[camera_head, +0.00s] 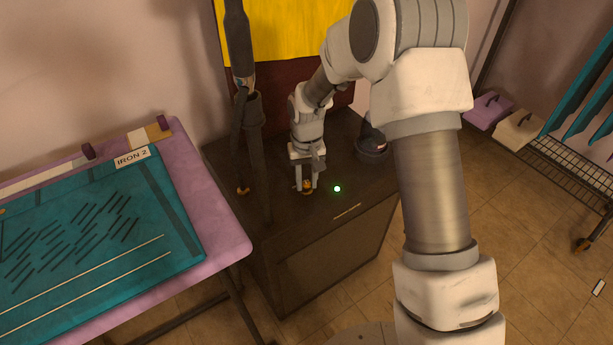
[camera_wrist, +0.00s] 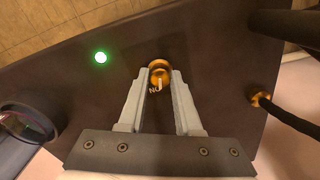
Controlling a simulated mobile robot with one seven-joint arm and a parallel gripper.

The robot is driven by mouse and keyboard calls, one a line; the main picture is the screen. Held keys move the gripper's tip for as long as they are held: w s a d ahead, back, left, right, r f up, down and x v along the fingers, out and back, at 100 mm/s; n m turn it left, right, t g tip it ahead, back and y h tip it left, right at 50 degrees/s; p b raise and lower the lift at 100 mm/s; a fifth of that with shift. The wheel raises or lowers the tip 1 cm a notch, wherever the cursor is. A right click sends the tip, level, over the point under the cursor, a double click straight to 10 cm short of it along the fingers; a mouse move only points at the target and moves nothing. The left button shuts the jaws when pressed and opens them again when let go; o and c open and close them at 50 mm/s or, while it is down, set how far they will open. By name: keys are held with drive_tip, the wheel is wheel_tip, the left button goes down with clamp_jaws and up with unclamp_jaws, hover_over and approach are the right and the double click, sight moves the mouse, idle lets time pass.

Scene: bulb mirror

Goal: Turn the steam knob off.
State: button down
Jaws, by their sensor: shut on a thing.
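The steam knob (camera_head: 307,187) is a small orange-gold knob on top of a dark brown cabinet (camera_head: 285,240). In the wrist view the knob (camera_wrist: 159,72) sits between the two grey fingertips, with a pale mark across it and partly hidden lettering beside it. My gripper (camera_head: 306,185) points down at the cabinet top and is shut on the knob; it also fills the middle of the wrist view (camera_wrist: 160,80). A green light (camera_head: 337,189) glows on the cabinet top to the right of the knob; it shows at upper left in the wrist view (camera_wrist: 101,57).
A purple ironing table (camera_head: 230,244) with a teal panel stands left of the cabinet. A dark upright hose (camera_head: 256,150) rises left of my gripper; a brass fitting (camera_head: 243,190) is beside it. A dark round container (camera_head: 371,148) stands at the right rear.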

sight(306, 184)
drive_tip(key=n+p, duration=0.2)
drive_tip(key=n, duration=0.2)
drive_tip(key=shift+r+n, duration=0.1)
drive_tip(key=shift+n, duration=0.2)
drive_tip(key=shift+n+p, duration=1.05)
drive_tip(key=shift+n, duration=0.95)
drive_tip(key=c, duration=0.6)
unclamp_jaws()
wheel_tip(306, 184, up, 17)
drive_tip(key=p, duration=0.4)
drive_tip(key=shift+p, duration=0.35)
